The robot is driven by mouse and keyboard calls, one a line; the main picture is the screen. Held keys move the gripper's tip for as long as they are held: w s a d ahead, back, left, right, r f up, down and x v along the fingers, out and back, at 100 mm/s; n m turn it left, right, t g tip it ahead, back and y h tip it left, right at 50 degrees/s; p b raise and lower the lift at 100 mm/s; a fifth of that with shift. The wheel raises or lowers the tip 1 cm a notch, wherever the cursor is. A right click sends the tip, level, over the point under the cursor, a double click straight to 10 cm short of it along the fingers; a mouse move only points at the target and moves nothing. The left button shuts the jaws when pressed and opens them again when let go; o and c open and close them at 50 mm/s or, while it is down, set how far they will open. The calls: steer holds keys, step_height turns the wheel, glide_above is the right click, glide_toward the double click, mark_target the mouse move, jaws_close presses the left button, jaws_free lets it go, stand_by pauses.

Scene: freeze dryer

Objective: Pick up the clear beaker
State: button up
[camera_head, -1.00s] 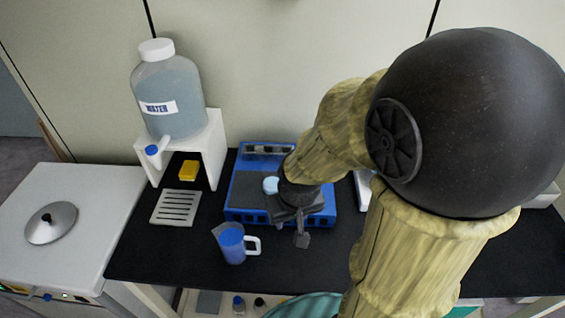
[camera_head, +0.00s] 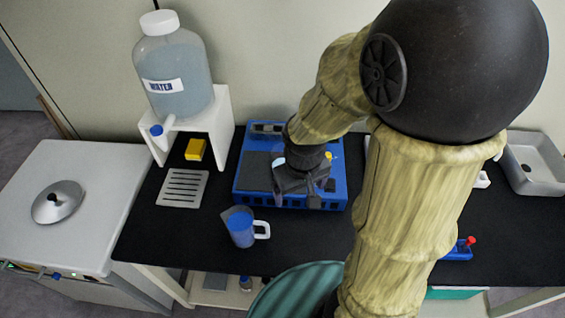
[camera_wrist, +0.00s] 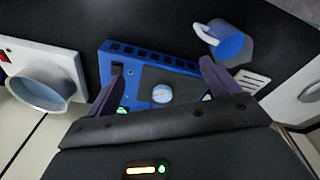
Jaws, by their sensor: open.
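A clear jug-like beaker (camera_head: 241,229) with a white handle and blue contents stands upright on the black bench, in front of the blue device (camera_head: 245,185). It also shows at the upper right of the wrist view (camera_wrist: 232,44). My gripper (camera_head: 312,190) is open and empty above the blue device, behind and to the right of this beaker in the head view. In the wrist view its fingers (camera_wrist: 161,69) are spread over the device. A small pale-blue round object (camera_wrist: 162,94) sits on the device between them; I cannot tell what it is. My gripper mostly hides it in the head view.
A water bottle (camera_head: 172,70) with a spigot stands on a white stand (camera_head: 222,120) at the left. A yellow block (camera_head: 195,149) and a slotted plate (camera_head: 183,188) lie near it. A white machine with a round pan (camera_wrist: 45,90) is left in the wrist view. Bench left of the beaker is clear.

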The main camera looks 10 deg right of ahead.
step_height(320, 180, down, 4)
steer(key=w+a+n+g+h, duration=0.2)
steer(key=a+n+g+h, duration=0.1)
steer(key=n, duration=0.3)
steer(key=n+t+h+p, duration=0.1)
steer(key=n+t+h, duration=0.9)
steer(key=n, duration=0.5)
glide_toward(274, 157)
steer(key=shift+g+h, duration=0.3)
steer(key=shift+g, duration=0.3)
steer(key=v, duration=0.4)
steer(key=shift+w+a+r, duration=0.1)
steer(key=shift+w+a, duration=0.2)
steer(key=shift+w, duration=0.05)
steer(key=p+x, duration=0.4)
steer(key=x, duration=0.8)
steer(key=shift+d, duration=0.15)
